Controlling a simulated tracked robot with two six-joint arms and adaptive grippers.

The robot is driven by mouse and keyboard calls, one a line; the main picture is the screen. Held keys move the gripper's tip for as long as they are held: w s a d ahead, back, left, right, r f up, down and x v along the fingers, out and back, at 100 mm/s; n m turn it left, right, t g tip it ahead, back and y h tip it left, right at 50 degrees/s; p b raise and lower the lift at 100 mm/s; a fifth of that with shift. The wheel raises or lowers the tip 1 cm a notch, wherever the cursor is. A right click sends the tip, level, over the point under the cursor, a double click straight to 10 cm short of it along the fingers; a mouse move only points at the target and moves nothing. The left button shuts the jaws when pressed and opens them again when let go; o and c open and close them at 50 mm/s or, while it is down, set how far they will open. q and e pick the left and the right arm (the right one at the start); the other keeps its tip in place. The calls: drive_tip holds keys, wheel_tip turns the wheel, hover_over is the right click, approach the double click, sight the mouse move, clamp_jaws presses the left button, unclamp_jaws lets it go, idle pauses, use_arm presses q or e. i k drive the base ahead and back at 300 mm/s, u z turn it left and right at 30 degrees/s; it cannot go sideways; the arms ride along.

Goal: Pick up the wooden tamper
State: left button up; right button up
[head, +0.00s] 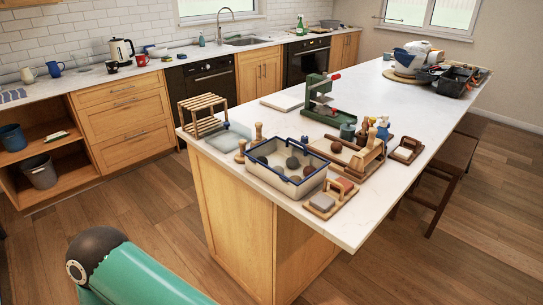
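Small upright wooden pieces stand behind the grey tray on the island: one with a rounded top (258,131), and a shorter one (240,152) to its left. Either may be the wooden tamper; at this size I cannot tell which. Another small wooden knobbed piece (371,134) stands among tools farther right, partly hidden. Neither of my grippers is in view.
The white island (330,225) holds a grey tray (262,181) with dark lumps, a wooden rack (203,114), a green press (318,95), a wooden box (350,158) and handled wooden blocks (324,203). Stools (447,165) stand at its right. Wood floor (150,215) is clear at left.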

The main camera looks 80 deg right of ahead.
sight(239, 157)
drive_tip(key=u, duration=0.8)
drive_tip(key=i, duration=0.15)
drive_tip(key=z, duration=2.55)
drive_tip(key=i, duration=0.25)
drive_tip(key=z, duration=1.6)
drive_tip(key=k, duration=0.45)
drive_tip(key=z, duration=0.25)
drive_tip(key=i, duration=0.45)
drive_tip(key=u, duration=0.25)
drive_tip(key=k, duration=0.45)
drive_tip(key=z, duration=0.4)
drive_tip(key=i, duration=0.15)
drive_tip(key=u, duration=0.25)
